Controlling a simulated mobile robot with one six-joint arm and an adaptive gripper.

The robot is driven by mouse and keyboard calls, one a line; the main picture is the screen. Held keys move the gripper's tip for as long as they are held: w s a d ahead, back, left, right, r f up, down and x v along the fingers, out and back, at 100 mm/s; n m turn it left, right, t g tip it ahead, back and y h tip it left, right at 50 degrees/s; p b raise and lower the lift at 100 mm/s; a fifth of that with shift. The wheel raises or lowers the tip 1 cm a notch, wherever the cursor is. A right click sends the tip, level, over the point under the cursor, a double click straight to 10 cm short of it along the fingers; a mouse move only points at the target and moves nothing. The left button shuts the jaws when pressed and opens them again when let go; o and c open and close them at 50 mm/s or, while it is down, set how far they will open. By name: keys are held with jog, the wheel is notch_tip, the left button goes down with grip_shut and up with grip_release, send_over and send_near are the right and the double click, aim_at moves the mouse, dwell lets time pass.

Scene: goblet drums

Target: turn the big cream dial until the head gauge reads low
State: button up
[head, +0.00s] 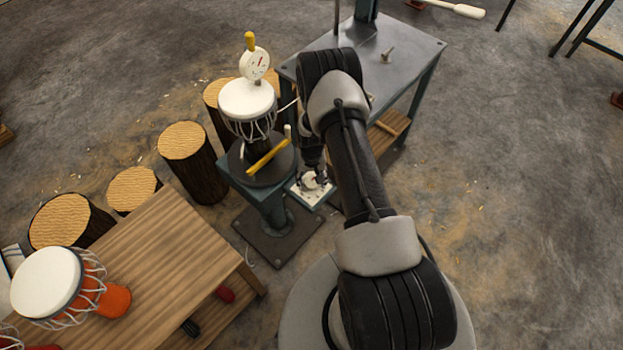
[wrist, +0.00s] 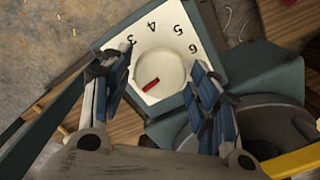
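The big cream dial (wrist: 160,75) is a round knob with a red mark, which points to the lower left in the wrist view. It sits on a pale plate (wrist: 157,37) numbered 3 to 6 where visible. My gripper (wrist: 162,62) is open, one finger on each side of the dial, with narrow gaps showing. In the head view my gripper (head: 314,170) is over the dial plate (head: 312,194) and partly hides the dial. The head gauge (head: 254,63) stands above a white drum head (head: 247,99). It has a red mark; its reading is too small to tell.
A yellow bar (head: 268,157) lies across the drum stand beside my gripper. A grey metal table (head: 405,65) stands behind my arm. Log stumps (head: 182,141) and a wooden bench (head: 165,255) with an orange drum (head: 115,300) are at left.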

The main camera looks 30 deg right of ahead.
jog(key=c, duration=0.7)
jog(key=m+b, duration=0.1)
jog(key=m, duration=0.2)
jog(key=shift+m+b, duration=0.35)
jog(key=shift+m, duration=0.05)
jog(key=shift+m+b, duration=0.55)
jog(key=shift+m, duration=1.35)
jog(key=o, duration=1.1)
jog(key=shift+c, duration=0.2)
